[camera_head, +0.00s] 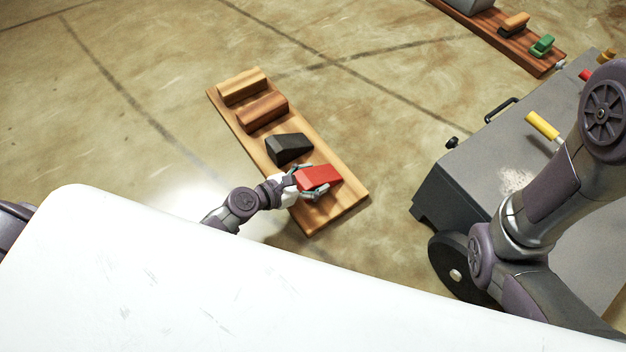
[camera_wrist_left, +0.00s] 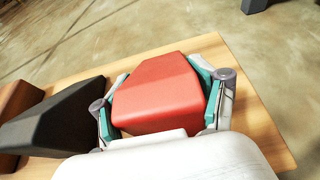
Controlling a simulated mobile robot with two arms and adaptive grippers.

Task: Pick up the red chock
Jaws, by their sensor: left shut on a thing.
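The red chock (camera_head: 319,177) is at the near right end of a wooden board (camera_head: 345,204) on the floor. My left gripper (camera_head: 313,181) is shut on the red chock, with one finger on each side. In the left wrist view the red chock (camera_wrist_left: 160,93) sits between the teal finger pads of my left gripper (camera_wrist_left: 162,105). I cannot tell whether the chock touches the board or is just above it. My right arm shows at the right, but its gripper is out of view.
A black chock (camera_head: 289,148) lies close beside the red one, with brown (camera_head: 263,111) and tan (camera_head: 242,86) blocks farther along the board. A grey wheeled cart (camera_head: 480,165) stands at the right. Another board (camera_head: 545,62) with small items lies at the upper right. The floor on the left is clear.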

